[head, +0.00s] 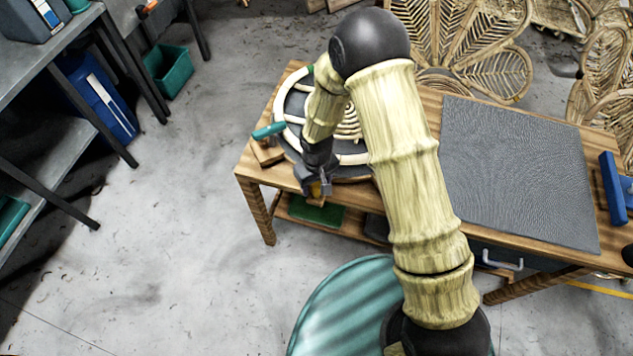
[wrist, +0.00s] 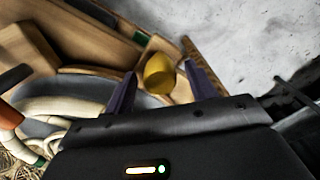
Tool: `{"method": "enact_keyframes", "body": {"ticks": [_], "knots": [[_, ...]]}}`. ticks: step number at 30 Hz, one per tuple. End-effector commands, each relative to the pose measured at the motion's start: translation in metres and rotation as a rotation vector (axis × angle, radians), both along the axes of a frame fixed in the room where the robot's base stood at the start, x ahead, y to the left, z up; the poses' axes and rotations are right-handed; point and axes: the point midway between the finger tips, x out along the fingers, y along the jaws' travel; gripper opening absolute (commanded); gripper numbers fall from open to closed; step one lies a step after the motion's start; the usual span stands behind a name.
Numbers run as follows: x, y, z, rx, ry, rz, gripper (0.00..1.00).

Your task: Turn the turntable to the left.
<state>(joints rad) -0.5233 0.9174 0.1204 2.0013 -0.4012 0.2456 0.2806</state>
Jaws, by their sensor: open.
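The turntable (head: 291,101) is a dark round disc with pale rattan rings, on the left end of the wooden table; my arm hides part of it. Its grey disc and pale rim also show at the left of the wrist view (wrist: 45,105). My gripper (head: 317,188) points down at the turntable's near edge. In the wrist view my gripper (wrist: 162,78) has its two dark fingers apart. A rounded yellow knob (wrist: 159,73) appears between the fingertips, with gaps visible on both sides. A small yellow patch shows at the gripper in the head view.
A teal-handled tool (head: 268,131) rests by a wooden block (head: 266,153) left of the turntable. A dark mat (head: 515,170) covers the table's right part, with a blue clamp-like tool (head: 612,188) at its edge. Rattan chairs stand behind.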

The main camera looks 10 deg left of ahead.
Motion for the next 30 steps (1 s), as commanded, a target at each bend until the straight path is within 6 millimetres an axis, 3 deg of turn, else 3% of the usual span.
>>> {"method": "enact_keyframes", "body": {"ticks": [10,19,30], "knots": [[0.0003,-0.0002,-0.0052,0.000,-0.001,0.000,0.56],[0.0003,-0.0002,-0.0049,0.000,-0.001,0.000,0.00],[0.0033,0.0029,-0.0049,0.001,-0.003,-0.028,0.00]]}}
